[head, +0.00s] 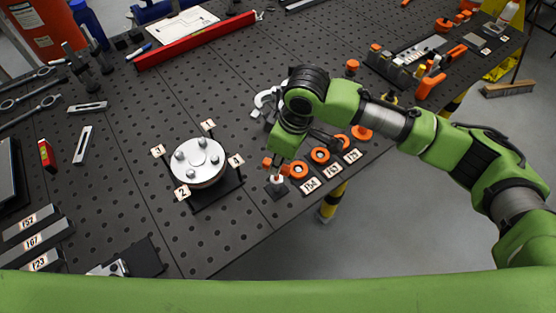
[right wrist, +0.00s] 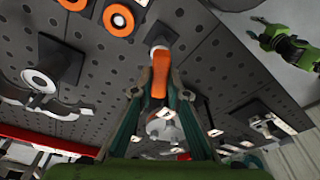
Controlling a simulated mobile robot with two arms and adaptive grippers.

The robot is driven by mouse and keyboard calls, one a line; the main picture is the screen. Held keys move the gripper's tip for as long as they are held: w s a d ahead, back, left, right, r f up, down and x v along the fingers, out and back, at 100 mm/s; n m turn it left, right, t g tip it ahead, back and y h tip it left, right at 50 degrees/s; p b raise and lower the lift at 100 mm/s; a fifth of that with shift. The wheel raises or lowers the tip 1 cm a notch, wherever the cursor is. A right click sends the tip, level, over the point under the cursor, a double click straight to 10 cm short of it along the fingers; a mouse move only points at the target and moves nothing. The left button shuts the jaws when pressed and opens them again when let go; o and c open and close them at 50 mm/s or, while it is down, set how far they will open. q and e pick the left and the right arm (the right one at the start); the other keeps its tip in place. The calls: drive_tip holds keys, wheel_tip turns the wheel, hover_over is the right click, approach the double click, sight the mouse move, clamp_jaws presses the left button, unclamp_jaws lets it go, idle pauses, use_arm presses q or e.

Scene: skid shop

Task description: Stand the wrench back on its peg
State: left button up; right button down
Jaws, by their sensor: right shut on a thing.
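My right gripper (head: 277,163) points down over the table's front edge, to the right of the round metal disc. It is shut on an orange piece (right wrist: 160,75), which I take to be the wrench's handle. The rest of the wrench is hidden or too small to make out. A small white-topped post on a dark base (head: 277,181), perhaps the peg, stands just below the fingers. In the right wrist view this post (right wrist: 158,43) lies just beyond the orange end; I cannot tell whether they touch. My left gripper is not in view.
Orange rings (head: 320,155) with number tags (head: 332,171) stand close to the right of the gripper. The bolted metal disc (head: 198,162) sits on a dark stand to the left. A grey clamp (head: 264,97) lies behind. The perforated tabletop (head: 250,215) is bare between disc and front edge.

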drive_tip(key=shift+d+x, duration=0.15)
drive_tip(key=shift+x, duration=0.5)
drive_tip(key=shift+d+x, duration=0.1)
drive_tip(key=shift+x, duration=0.55)
drive_tip(key=shift+s+f, duration=0.1)
drive_tip(key=c, duration=1.6)
unclamp_jaws()
drive_tip(key=shift+c, duration=0.2)
